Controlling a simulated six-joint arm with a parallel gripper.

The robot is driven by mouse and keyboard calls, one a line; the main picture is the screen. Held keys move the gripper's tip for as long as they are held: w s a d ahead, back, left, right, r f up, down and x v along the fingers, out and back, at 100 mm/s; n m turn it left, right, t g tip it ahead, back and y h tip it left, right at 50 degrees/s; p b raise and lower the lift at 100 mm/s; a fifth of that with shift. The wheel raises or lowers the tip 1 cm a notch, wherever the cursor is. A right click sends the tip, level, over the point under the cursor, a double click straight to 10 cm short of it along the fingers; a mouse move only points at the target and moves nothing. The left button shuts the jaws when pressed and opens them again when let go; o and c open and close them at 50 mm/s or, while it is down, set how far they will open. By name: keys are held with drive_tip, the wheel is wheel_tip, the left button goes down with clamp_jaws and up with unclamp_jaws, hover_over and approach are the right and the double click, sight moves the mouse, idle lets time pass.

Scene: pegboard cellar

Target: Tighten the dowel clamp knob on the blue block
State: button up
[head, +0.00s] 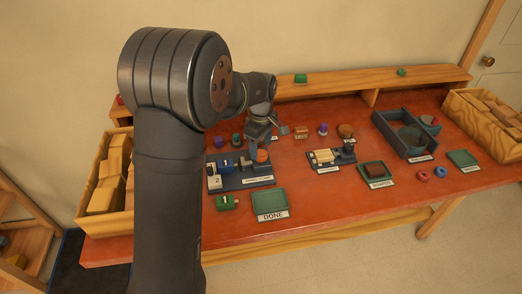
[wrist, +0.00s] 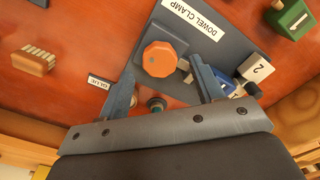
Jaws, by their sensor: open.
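The orange octagonal knob (wrist: 160,57) sits on a dark clamp plate labelled "DOWEL CLAMP" (wrist: 232,50). It also shows in the head view (head: 261,156). My gripper (wrist: 162,68) is open, its two fingertips apart on either side of the knob, near its lower edge. I cannot tell whether they are at knob height. In the head view my gripper (head: 260,140) is just above the knob. A blue block (head: 226,164) sits on the plate left of the knob. In the wrist view the right finger partly hides a blue piece there. A white block marked "2" (wrist: 257,68) is beside it.
A green block (head: 227,202) and the green "DONE" tray (head: 270,214) are in front of the clamp. Small bottles and a brush (wrist: 36,60) stand behind and beside it. Wooden bins of blocks flank the bench.

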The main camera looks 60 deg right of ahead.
sight(261, 156)
drive_tip(key=shift+f, duration=1.3)
drive_tip(key=c, duration=1)
